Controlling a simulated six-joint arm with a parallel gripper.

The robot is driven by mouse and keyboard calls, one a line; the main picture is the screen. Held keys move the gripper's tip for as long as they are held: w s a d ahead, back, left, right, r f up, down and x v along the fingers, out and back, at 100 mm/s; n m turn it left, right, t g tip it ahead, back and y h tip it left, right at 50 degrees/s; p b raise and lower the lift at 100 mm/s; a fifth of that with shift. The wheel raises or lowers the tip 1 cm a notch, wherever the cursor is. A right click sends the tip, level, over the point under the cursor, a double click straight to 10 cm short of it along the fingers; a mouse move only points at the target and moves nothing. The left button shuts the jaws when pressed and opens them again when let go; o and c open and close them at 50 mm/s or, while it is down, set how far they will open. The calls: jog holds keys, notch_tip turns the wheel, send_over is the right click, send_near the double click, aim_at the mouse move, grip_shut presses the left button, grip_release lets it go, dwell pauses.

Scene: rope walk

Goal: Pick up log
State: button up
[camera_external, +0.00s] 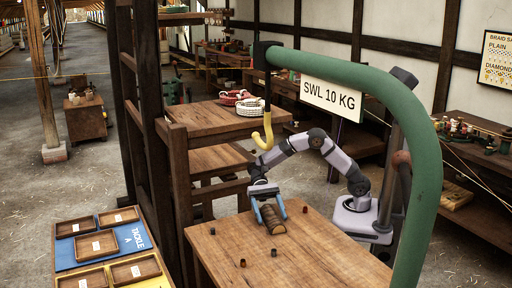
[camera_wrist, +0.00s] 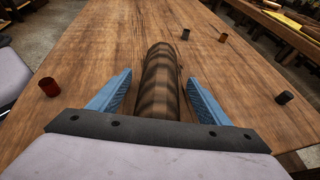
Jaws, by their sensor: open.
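The log (camera_external: 273,219) is a short brown cylinder with darker bands, lying on its side on the wooden table. In the wrist view the log (camera_wrist: 160,85) runs away from me, between the two blue fingers. My gripper (camera_external: 268,211) is at the log, with one finger on each side. In the wrist view my gripper (camera_wrist: 155,92) is open. A gap shows between the left finger and the log, and a gap on the right as well. The near end of the log is hidden by my gripper's dark front plate.
On the wooden table (camera_external: 310,262) stand several small pegs, including a red one (camera_wrist: 49,87) left of my gripper and a dark one (camera_wrist: 284,98) to the right. A yellow hook (camera_external: 264,132) hangs from a green crane arm (camera_external: 350,88) above. Shelves and trays (camera_external: 85,246) stand at left.

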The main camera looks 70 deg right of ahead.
aim_at(274, 217)
jog(key=c, duration=1.3)
jog(key=shift+r, duration=0.15)
jog(key=shift+r+p, duration=0.3)
jog(key=shift+r, duration=0.6)
jog(key=shift+w+d+r, duration=0.15)
jog(key=shift+d+r, duration=0.05)
jog(key=shift+r, duration=0.2)
jog(key=shift+w+d+r, duration=0.15)
jog(key=shift+d+r, duration=0.05)
jog(key=shift+r, duration=0.2)
jog(key=w+d, duration=0.3)
jog(key=d, duration=0.1)
jog(key=w+d+p, duration=0.1)
jog(key=w+d, duration=0.2)
jog(key=d, duration=0.2)
jog(key=w+d+p, duration=0.1)
jog(key=w+d, duration=0.2)
jog(key=d, duration=0.2)
jog(key=shift+w+d+f, duration=0.1)
jog(key=shift+w+d, duration=0.05)
jog(key=shift+d, duration=0.05)
